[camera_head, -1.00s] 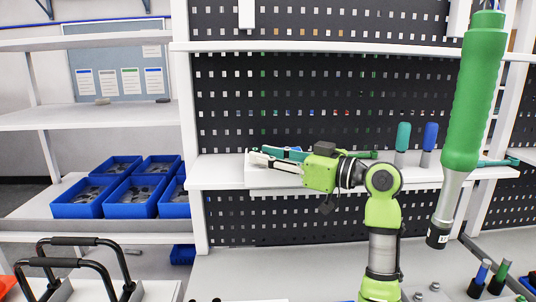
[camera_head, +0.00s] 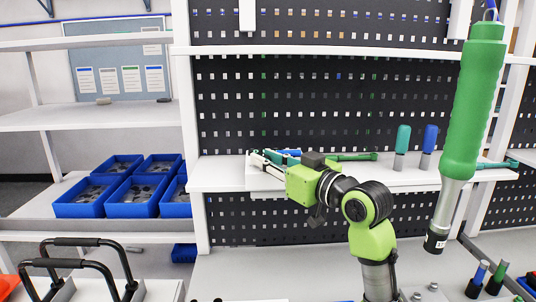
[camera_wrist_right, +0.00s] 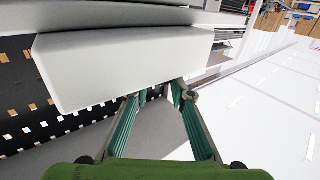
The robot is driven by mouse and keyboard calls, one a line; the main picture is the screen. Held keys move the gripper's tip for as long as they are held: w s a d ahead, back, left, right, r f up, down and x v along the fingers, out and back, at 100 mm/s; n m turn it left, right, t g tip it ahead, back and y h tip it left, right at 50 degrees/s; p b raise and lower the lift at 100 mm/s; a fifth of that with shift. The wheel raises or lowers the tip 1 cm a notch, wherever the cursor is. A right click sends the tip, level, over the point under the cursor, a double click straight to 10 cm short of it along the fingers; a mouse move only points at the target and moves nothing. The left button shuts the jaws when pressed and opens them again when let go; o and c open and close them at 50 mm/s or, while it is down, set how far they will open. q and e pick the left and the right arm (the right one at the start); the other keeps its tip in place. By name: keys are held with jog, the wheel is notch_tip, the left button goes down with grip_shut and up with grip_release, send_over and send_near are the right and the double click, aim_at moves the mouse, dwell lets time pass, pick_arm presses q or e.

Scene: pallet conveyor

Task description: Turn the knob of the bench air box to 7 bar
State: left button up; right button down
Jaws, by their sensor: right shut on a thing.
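My right gripper (camera_head: 256,158) reaches left over the shelf, with its fingers at a low white box (camera_head: 264,180) standing on the shelf edge. I take this box to be the bench air box. In the right wrist view a plain pale box face (camera_wrist_right: 125,62) fills the upper left, and the teal fingers (camera_wrist_right: 162,94) reach up to its lower edge. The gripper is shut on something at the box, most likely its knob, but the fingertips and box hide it. No scale or pressure reading can be made out. My left gripper is not in view.
A green screwdriver-like tool (camera_head: 352,156) lies behind the gripper. Teal (camera_head: 402,140) and blue (camera_head: 429,140) handles stand right of it. A big green-handled tool (camera_head: 472,110) hangs at the right. Blue bins (camera_head: 85,206) stand at the left.

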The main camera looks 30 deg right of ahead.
jog(key=m+h+p, duration=0.2)
jog(key=h, duration=0.1)
jog(key=m+h+p, duration=0.1)
jog(key=h, duration=0.1)
jog(key=shift+a+r, duration=0.2)
jog(key=shift+a, duration=0.15)
jog(key=shift+a+f+m+h+p, duration=0.15)
jog(key=shift+m+h+p, duration=0.25)
jog(key=shift+m+h, duration=1.1)
jog(key=shift+h, duration=0.5)
jog(key=shift+a+f+m+g+h, duration=0.1)
jog(key=shift+m+g+h, duration=0.7)
jog(key=shift+h, duration=0.5)
jog(key=shift+w+m+h, duration=0.1)
jog(key=shift+m+h, duration=0.2)
jog(key=shift+h, duration=0.1)
jog(key=c, duration=2.1)
grip_release()
